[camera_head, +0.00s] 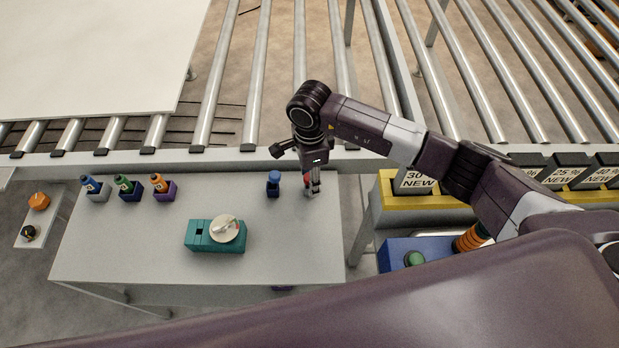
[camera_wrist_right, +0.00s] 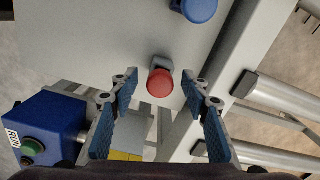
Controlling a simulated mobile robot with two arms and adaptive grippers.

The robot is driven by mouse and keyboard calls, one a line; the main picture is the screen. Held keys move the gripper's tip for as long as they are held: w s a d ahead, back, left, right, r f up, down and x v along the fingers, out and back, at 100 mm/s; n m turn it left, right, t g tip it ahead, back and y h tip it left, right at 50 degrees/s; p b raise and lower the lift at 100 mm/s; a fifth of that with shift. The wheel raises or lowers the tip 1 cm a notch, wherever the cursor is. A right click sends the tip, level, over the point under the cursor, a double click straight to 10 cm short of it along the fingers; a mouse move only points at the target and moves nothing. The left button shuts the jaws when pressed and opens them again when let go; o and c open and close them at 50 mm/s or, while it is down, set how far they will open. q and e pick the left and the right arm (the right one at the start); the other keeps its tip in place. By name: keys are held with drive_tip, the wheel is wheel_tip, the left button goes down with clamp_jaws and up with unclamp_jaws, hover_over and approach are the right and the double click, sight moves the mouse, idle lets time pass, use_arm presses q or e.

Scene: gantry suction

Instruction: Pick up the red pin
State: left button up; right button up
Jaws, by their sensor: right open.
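The red pin (camera_wrist_right: 160,82) shows in the right wrist view as a round red head on a grey base, standing on the pale table. It lies in line with the gap between the fingertips; I cannot tell whether the tips reach down around it. In the head view the pin (camera_head: 307,180) is mostly hidden by my right gripper (camera_head: 314,188), which points down at the table's right end. My right gripper is open, with blue-padded fingers apart and nothing held. My left gripper is not in view.
A blue pin (camera_head: 273,184) stands close to the left of the red one. A teal box with a round dial (camera_head: 228,229) sits nearer the front. Several coloured bottles (camera_head: 128,187) stand at the left. A roller conveyor (camera_head: 260,80) runs behind; a yellow-edged bin (camera_head: 425,212) is at right.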

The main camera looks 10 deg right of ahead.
clamp_jaws()
idle(0.3)
